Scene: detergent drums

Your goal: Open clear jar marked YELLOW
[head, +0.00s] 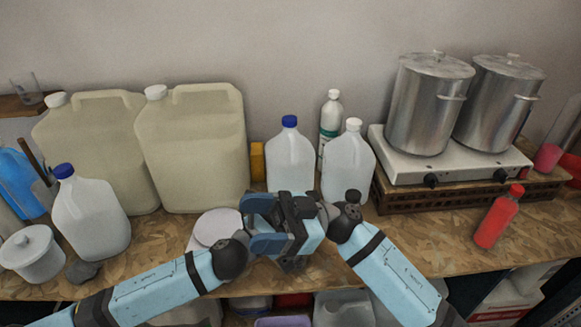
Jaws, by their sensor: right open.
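No marking reading YELLOW is legible on any container. A pale round-lidded container (212,228) stands at the middle of the bench, partly covered by my arms. A white pot with a knobbed lid (32,252) stands at the far left; its lid is on. I cannot tell whether either is the clear jar. My right gripper (254,222) is open, its blue fingers pointing left, just right of the pale round lid. No object shows clearly between its fingers. My left arm reaches the same spot, but its fingers cannot be made out.
Large beige canisters (192,150) and blue-capped jugs (290,155) line the wall. Steel pots (428,105) stand on a white hotplate (450,165) at right. A red bottle (497,217) stands at the front right. Bare bench (410,235) lies between my right arm and it.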

